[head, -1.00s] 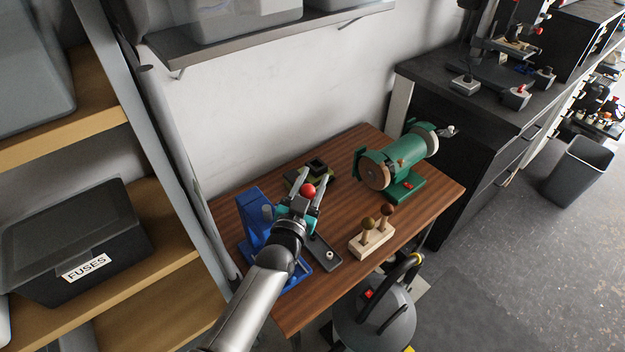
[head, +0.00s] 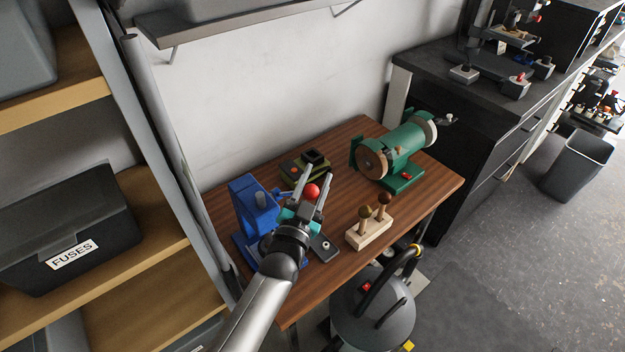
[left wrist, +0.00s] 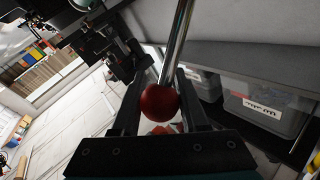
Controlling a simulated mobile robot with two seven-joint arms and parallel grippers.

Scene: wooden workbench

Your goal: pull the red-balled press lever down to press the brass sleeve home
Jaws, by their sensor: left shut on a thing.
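The blue press (head: 246,207) stands at the left end of the wooden bench. The red ball (head: 312,191) of its lever sits between the two fingers of my left gripper (head: 315,177), beside the press. In the left wrist view the red ball (left wrist: 159,103) is between the dark fingers, with the shiny lever rod (left wrist: 176,45) running up from it. My left gripper is shut on this ball. My gripper and arm cover part of the press, and I cannot make out the brass sleeve. My right gripper is not in view.
On the bench (head: 345,135) are a green grinder (head: 405,148), a wooden block with two knobbed tools (head: 370,233), a dark green fixture (head: 303,166) and a grey plate (head: 325,249). A shelf rack with a FUSES box (head: 70,230) stands close at left. A grey vacuum (head: 372,310) is in front.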

